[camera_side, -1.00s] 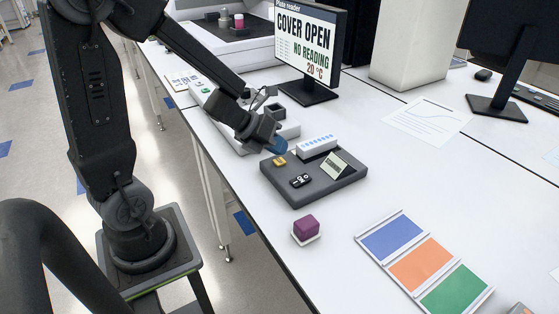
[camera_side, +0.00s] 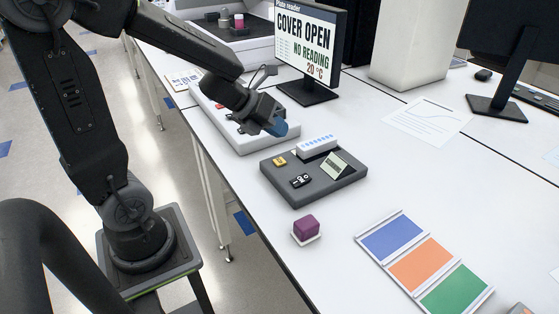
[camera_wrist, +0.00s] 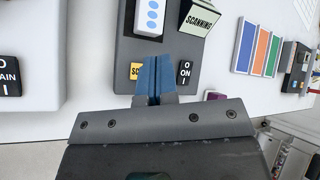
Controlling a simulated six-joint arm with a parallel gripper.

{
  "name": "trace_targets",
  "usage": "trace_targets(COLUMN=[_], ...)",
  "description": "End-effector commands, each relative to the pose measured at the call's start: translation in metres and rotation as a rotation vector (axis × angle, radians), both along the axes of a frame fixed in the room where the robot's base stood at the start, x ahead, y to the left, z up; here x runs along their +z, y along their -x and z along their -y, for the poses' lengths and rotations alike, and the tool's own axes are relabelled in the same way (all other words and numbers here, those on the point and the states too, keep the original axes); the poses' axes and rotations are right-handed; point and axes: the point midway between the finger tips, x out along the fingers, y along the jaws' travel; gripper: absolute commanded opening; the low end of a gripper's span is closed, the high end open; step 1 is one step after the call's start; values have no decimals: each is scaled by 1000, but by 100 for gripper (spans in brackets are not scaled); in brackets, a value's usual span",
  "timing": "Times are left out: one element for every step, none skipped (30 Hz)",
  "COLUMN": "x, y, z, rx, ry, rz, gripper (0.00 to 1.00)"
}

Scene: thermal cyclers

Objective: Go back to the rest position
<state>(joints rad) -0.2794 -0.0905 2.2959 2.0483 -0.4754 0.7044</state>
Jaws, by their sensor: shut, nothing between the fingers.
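My gripper (camera_side: 277,127) is in the air over the bench, above and behind the dark grey panel (camera_side: 342,181) in the side view. Its blue fingers are together with nothing between them. In the wrist view the closed fingertips (camera_wrist: 155,62) point toward the panel and overlap part of its yellow switch (camera_wrist: 136,71). I cannot tell from the side view how high above the bench the fingers are.
The panel carries a black switch (camera_side: 300,180), a small sign (camera_side: 336,166) and a white block with blue dots (camera_side: 317,146). A purple block (camera_side: 306,227) and coloured pads (camera_side: 418,262) lie nearer. A monitor (camera_side: 310,45) reads COVER OPEN. A white device (camera_side: 222,115) stands behind.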

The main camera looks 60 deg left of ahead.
Motion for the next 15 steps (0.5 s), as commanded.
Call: trace_targets(x=[0,0,0,0,0,0,0,0,0,0,0,2,4,6,12], y=[0,0,0,0,0,0,0,0,0,0,0,-1,-2,-3,-5], z=[0,0,0,0,0,0,0,0,0,0,0,0,0,1,2], rx=[0,0,0,0,0,1,1,1,0,1,4,16,33,58,106], ry=[0,0,0,0,0,1,1,1,0,1,2,7,13,25,48], rz=[0,0,0,0,0,0,0,0,0,0,2,8,16,29,52], gripper=[0,0,0,0,0,0,0,0,0,0,0,0,0,0,0])
